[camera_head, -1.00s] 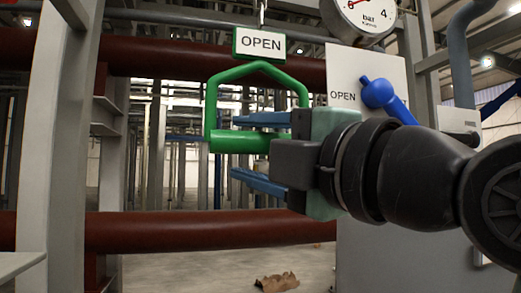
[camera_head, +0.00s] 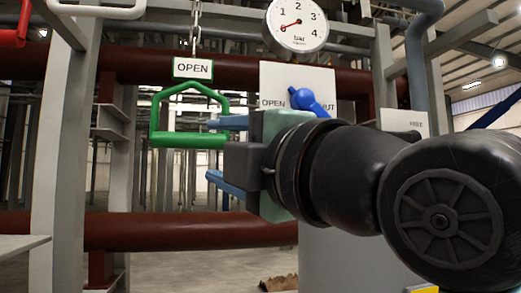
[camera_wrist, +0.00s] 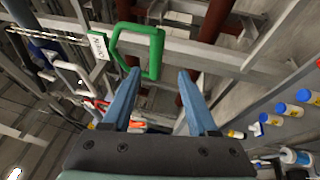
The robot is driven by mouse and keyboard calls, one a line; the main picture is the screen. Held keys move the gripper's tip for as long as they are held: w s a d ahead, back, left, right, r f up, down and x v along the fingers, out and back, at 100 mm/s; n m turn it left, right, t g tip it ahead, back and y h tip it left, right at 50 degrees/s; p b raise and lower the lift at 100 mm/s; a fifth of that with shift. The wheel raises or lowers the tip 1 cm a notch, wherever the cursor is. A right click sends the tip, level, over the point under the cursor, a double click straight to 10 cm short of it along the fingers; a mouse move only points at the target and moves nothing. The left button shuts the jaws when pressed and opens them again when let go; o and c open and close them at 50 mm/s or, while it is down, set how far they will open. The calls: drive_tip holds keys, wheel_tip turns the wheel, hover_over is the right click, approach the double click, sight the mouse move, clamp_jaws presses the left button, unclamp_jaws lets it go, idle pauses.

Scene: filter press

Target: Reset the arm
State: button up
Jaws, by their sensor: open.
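My gripper (camera_head: 222,154) is in the middle of the head view, its blue fingers apart and pointing left, with nothing between them. The fingers also show in the wrist view (camera_wrist: 160,82), open and empty. A green handle (camera_head: 188,141) hangs on a chain under an OPEN sign (camera_head: 193,68), just left of the upper finger. In the wrist view the green handle (camera_wrist: 158,52) lies beyond the fingertips; it appears apart from them, though the exact gap is hard to tell.
A blue lever (camera_head: 309,101) sits on an OPEN/SHUT plate (camera_head: 297,80), partly behind my arm. A pressure gauge (camera_head: 297,24) is above. White (camera_head: 97,11) and red (camera_head: 14,36) handles hang at upper left. Red-brown pipes (camera_head: 190,231) cross behind. Several blue-capped bottles (camera_wrist: 283,108) show at right in the wrist view.

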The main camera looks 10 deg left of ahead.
idle(0.3)
drive_tip(key=s+d+f+m+t+h, duration=0.2)
drive_tip(key=s+d+m+t+h, duration=0.2)
drive_tip(key=m, duration=0.9)
drive_tip(key=s+d+f+m+t+h, duration=0.2)
drive_tip(key=s+m+t+h, duration=0.3)
drive_tip(key=m, duration=0.9)
drive_tip(key=d+t+h, duration=0.1)
drive_tip(key=t+h, duration=0.2)
drive_tip(key=h, duration=0.1)
drive_tip(key=shift+d+f, duration=0.25)
drive_tip(key=shift+d, duration=0.15)
drive_tip(key=shift+s, duration=0.1)
drive_tip(key=shift+c, duration=0.7)
drive_tip(key=shift+a, duration=0.15)
